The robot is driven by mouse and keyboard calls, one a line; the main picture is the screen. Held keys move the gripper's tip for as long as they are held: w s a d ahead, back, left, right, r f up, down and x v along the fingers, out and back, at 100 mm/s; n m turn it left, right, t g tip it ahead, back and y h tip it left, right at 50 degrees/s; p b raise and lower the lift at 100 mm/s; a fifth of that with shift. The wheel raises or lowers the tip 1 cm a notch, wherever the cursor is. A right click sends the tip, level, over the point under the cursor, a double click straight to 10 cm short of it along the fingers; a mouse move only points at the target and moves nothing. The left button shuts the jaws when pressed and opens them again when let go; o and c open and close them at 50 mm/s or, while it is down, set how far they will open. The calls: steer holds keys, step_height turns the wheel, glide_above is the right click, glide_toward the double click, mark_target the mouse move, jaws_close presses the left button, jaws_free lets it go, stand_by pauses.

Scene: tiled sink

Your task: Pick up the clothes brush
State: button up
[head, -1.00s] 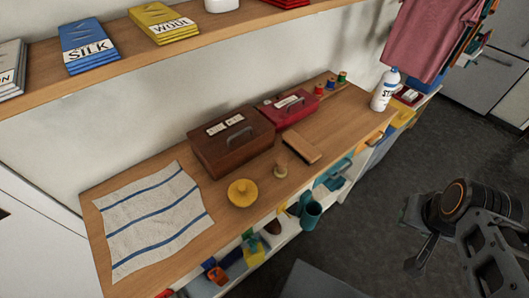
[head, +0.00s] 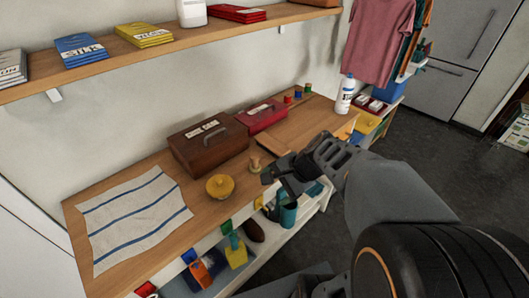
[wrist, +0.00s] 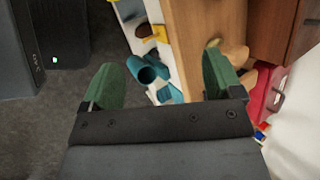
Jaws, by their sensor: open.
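A flat tan wooden block, which looks like the clothes brush (head: 274,147), lies on the wooden bench (head: 112,186) in front of the red box. Its near end is partly hidden behind my gripper (head: 274,180). My gripper is open and empty, in front of and above the bench's front edge. In the wrist view its two green fingers (wrist: 160,76) stand wide apart, with nothing held. The right finger overlaps the view of the bench top, and the brush is hard to make out there.
A brown box (head: 207,145) and red box (head: 262,116) stand behind the brush. A small wooden peg (head: 255,164) and yellow round thing (head: 220,187) stand nearby. A teal container (wrist: 143,69) is on the lower shelf. A striped cloth (head: 135,215) covers the bench's left end.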

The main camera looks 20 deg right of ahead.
steer(key=w+d+f+m+t+y+b, duration=0.1)
steer(key=w+d+f+m+t, duration=0.15)
steer(key=w+d+m, duration=0.4)
steer(key=m+t+b, duration=0.2)
steer(key=m+t, duration=0.4)
steer(key=m, duration=0.4)
glide_toward(281, 150)
steer(key=shift+m+h, duration=0.5)
steer(key=shift+m, duration=0.05)
steer(key=x, duration=0.5)
steer(key=shift+a+f, duration=0.15)
steer(key=shift+f, duration=0.1)
steer(key=shift+d+x, duration=0.2)
steer(key=shift+x, duration=2.75)
steer(key=c, duration=1.1)
